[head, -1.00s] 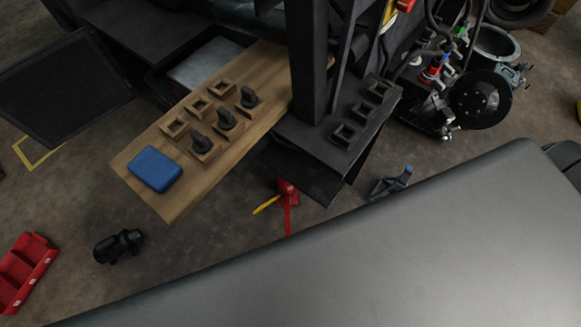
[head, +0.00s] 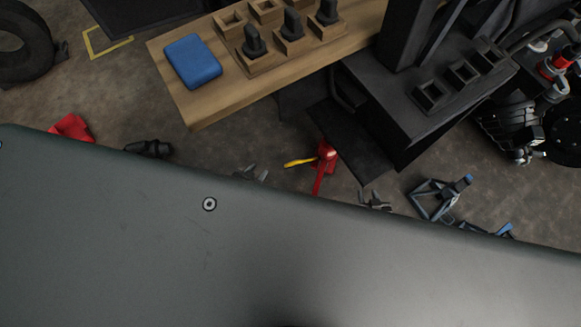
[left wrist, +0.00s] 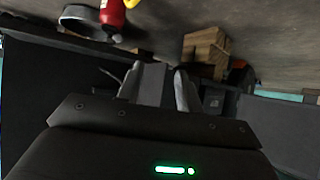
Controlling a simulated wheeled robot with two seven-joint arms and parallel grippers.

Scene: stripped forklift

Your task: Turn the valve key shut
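I cannot single out a valve key for certain. Three black upright pegs with knob-like tops stand in square wooden sockets on a plank; the middle peg (head: 292,25) is in the head view. A red piece with a yellow lever (head: 325,157) lies on the floor below the plank. My left gripper (head: 252,174) shows only its tips past the edge of my grey body, apart from everything. It looks open and empty, also in the left wrist view (left wrist: 169,88). My right gripper (head: 375,201) shows only its tips, parted and empty, further right.
The wooden plank (head: 215,98) carries a blue box (head: 192,61). A black block with empty square sockets (head: 430,95) stands to the right. A blue-grey frame (head: 438,198) and a red bin (head: 71,128) are on the floor.

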